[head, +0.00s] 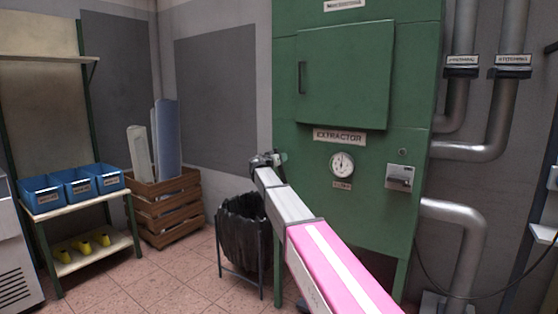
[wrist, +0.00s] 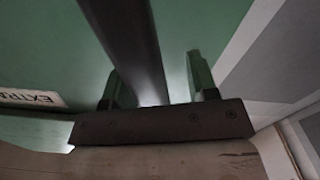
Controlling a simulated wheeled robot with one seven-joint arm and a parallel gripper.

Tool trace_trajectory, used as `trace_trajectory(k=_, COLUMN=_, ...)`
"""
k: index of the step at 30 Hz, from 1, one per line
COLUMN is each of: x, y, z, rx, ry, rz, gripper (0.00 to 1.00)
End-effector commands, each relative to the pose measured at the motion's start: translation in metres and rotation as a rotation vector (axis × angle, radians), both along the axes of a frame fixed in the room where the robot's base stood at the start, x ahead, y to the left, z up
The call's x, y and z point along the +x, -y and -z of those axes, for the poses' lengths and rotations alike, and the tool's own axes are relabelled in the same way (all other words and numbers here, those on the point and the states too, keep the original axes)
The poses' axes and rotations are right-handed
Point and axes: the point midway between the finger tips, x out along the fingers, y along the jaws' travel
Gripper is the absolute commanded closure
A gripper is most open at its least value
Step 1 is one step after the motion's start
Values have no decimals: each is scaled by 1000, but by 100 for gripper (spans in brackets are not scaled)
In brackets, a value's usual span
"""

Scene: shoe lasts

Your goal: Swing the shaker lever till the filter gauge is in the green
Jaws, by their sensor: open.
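The green extractor cabinet (head: 300,110) fills the middle right of the head view. Its round white gauge (head: 341,165) sits below the EXTRACTOR label; the needle and any green band are too small to read. My gripper (head: 270,158) is at the cabinet's left edge, left of the gauge. In the wrist view, my gripper (wrist: 155,78) is open. A dark bar (wrist: 128,38), which looks like the shaker lever, runs between its two fingers, with gaps showing on both sides. In the head view the lever cannot be made out behind my gripper.
A black-bagged bin (head: 240,235) stands below my arm, left of the cabinet. A wooden crate (head: 168,212) and a shelf with blue bins (head: 80,190) are at left. Grey pipes (head: 465,240) run at right. Open tiled floor lies at front left.

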Motion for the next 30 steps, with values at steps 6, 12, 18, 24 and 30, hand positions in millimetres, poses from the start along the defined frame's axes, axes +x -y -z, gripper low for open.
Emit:
trace_trajectory(k=6, x=-20, y=-12, z=0, rx=0, ry=1, rz=-1, gripper=47)
trace_trajectory(k=12, x=-52, y=-35, z=0, rx=0, ry=0, rz=-2, gripper=47)
trace_trajectory(k=18, x=-76, y=-54, z=0, rx=0, ry=0, rz=-2, gripper=47)
trace_trajectory(k=24, x=-86, y=-64, z=0, rx=-1, ry=0, rz=-2, gripper=47)
trace_trajectory(k=30, x=-87, y=-64, z=0, rx=0, ry=-1, rz=-2, gripper=47)
